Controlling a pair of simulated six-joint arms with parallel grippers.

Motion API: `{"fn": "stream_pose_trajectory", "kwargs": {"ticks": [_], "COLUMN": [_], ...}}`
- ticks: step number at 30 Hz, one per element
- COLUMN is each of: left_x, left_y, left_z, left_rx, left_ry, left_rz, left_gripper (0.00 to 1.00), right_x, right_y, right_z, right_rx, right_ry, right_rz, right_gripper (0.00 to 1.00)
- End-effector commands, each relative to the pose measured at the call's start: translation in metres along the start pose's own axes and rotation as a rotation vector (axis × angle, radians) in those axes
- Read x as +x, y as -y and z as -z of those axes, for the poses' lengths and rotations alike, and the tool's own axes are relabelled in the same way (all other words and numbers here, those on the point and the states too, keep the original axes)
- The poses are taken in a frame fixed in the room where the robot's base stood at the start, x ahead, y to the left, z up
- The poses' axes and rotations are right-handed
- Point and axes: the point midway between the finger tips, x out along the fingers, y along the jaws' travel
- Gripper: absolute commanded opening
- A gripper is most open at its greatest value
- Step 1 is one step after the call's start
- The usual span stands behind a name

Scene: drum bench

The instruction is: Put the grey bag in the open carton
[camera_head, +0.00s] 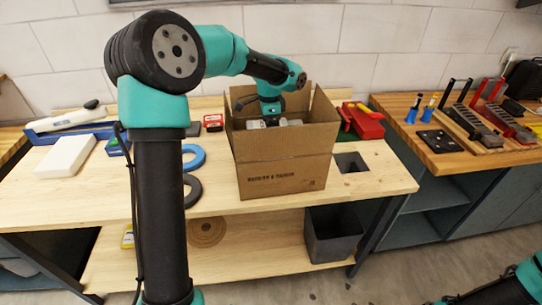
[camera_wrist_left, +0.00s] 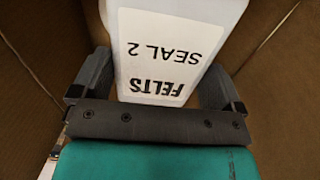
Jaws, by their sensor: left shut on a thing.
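The open carton (camera_head: 285,177) is a brown cardboard box with raised flaps, upright on the wooden bench. My left arm reaches over it, and my left gripper (camera_head: 270,117) points down into its mouth. In the left wrist view the gripper (camera_wrist_left: 152,85) is shut on the pale grey bag (camera_wrist_left: 215,25), with one finger on each side. The bag has a white label reading "FELTS SEAL 2". Brown carton walls (camera_wrist_left: 280,80) surround it in that view. The head view mostly hides the bag behind the carton's front. Whether it touches the carton floor cannot be told.
Left of the carton are a blue ring (camera_head: 193,158), a dark ring (camera_head: 191,190) and a white block (camera_head: 65,156). Right of it are a red tool box (camera_head: 364,121) and a square hole (camera_head: 351,163). A black bin (camera_head: 333,235) is on the lower shelf.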

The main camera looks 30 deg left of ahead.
Motion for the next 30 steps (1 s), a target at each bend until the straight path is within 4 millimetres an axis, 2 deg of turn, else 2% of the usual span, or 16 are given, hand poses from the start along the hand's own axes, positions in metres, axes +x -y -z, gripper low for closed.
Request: {"fn": "stream_pose_trajectory", "kwargs": {"ticks": [1,6,12,16,25,30], "left_x": [0.012,0.048,0.082,0.089,0.090,0.107], "left_y": [0.000,0.000,0.000,0.001,0.000,0.000], "left_z": [0.000,0.000,0.000,0.000,0.000,0.000], "left_rx": [0.000,0.000,-0.001,-0.001,0.000,0.001], "left_ry": [0.003,0.002,0.001,0.000,0.000,0.001], "left_rz": [-0.003,-0.003,-0.002,0.001,0.001,-0.002], "left_gripper": [0.68,0.68,0.68,0.68,0.68,0.68], "right_x": [0.000,0.000,0.000,0.000,0.000,0.000], "right_y": [0.000,0.000,0.000,0.000,0.000,0.000], "right_z": [0.000,0.000,0.000,0.000,0.000,0.000], "right_rx": [0.000,0.000,0.000,0.000,0.000,0.000], "right_ry": [0.000,0.000,0.000,0.000,0.000,0.000], "right_rz": [0.000,0.000,0.000,0.000,0.000,0.000], "right_gripper": [0.43,0.43,0.43,0.43,0.43,0.43]}}
